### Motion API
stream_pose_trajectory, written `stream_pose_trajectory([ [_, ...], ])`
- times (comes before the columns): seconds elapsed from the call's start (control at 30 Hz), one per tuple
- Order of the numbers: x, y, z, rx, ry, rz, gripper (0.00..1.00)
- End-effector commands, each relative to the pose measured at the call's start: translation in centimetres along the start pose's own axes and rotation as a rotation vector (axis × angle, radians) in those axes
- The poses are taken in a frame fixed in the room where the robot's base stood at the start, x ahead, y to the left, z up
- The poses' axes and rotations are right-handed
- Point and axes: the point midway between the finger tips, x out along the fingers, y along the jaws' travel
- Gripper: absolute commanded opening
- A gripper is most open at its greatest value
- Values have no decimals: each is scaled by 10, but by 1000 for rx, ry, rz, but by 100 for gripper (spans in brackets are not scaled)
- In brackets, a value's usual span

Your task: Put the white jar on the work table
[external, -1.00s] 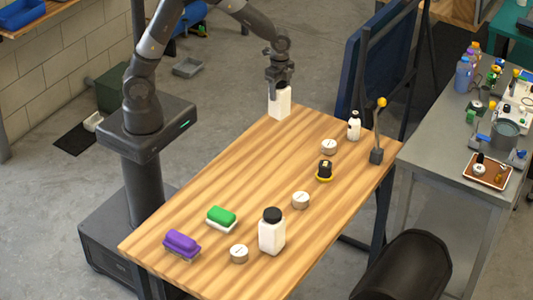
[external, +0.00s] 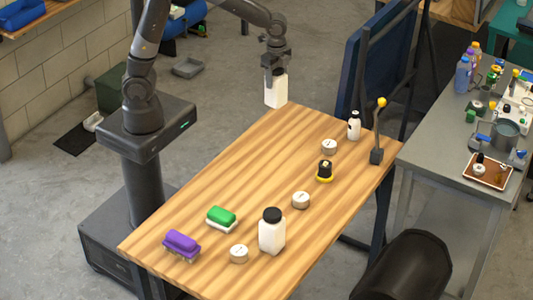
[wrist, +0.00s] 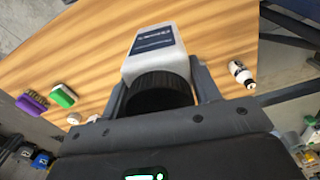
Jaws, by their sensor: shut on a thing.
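My gripper (external: 275,74) is shut on a white jar (external: 276,91) at its dark lid. The jar hangs upright in the external view, in the air at the far end of the wood-topped table (external: 260,150). In the wrist view the jar (wrist: 157,50) shows a dark blue label, and its ribbed black lid (wrist: 158,92) sits between the fingers. A second white jar with a black lid (external: 272,232) stands on the near part of the wooden table. A grey table (external: 425,145) stands to the right. The frames do not show which table is called the work table.
On the wooden table are a green brush (external: 221,217), a purple brush (external: 182,243), several round tins (external: 301,200), a black-and-yellow item (external: 324,171), a small white bottle (external: 354,126) and a yellow-knobbed post (external: 377,157). A tray (external: 487,171) and bottles crowd the grey table.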

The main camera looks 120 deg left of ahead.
Motion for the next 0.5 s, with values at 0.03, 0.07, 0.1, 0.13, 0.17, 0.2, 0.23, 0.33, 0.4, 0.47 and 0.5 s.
stream_pose_trajectory([
  [0.03,2,6,-10,5,-1,4,17],
  [0.07,2,8,-15,2,-1,5,17],
  [0.1,1,11,-22,1,-1,5,17],
  [0.13,0,14,-27,-2,0,5,17],
  [0.17,0,17,-33,-4,1,6,17],
  [0.2,0,22,-41,-6,1,7,17],
  [0.23,0,26,-49,-8,2,8,17],
  [0.33,-2,43,-75,-17,2,11,17],
  [0.4,-3,58,-96,-24,3,13,17],
  [0.47,-4,74,-114,-31,3,15,17],
  [0.5,-4,85,-125,-35,2,16,17],
])
